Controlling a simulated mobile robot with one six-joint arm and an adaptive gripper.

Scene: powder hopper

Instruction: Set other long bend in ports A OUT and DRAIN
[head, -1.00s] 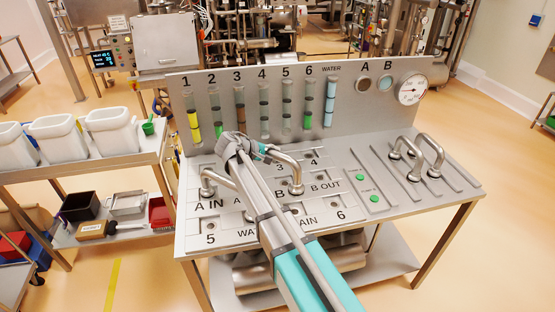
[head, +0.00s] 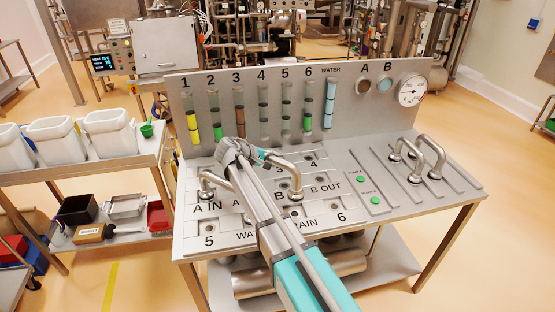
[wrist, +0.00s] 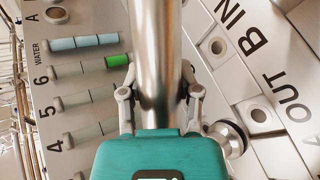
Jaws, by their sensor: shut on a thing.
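My gripper (head: 262,155) is shut on a steel long bend (head: 283,162), whose pipe (wrist: 158,55) runs between the fingers in the wrist view. The bend's near end hangs down with a collar over the port plate, left of the B OUT label; I cannot tell whether it touches the plate. Its other end is hidden behind my arm. Another steel bend (head: 207,181) stands by A IN, partly hidden by my arm. In the wrist view, the A OUT label is beside an open port (wrist: 258,115).
Two more bends (head: 398,150) (head: 436,158) stand on the rack at the right of the bench. The upright panel (head: 345,100) with tubes and a gauge (head: 411,90) rises behind the ports. A shelf cart (head: 80,165) with white tubs stands at the left.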

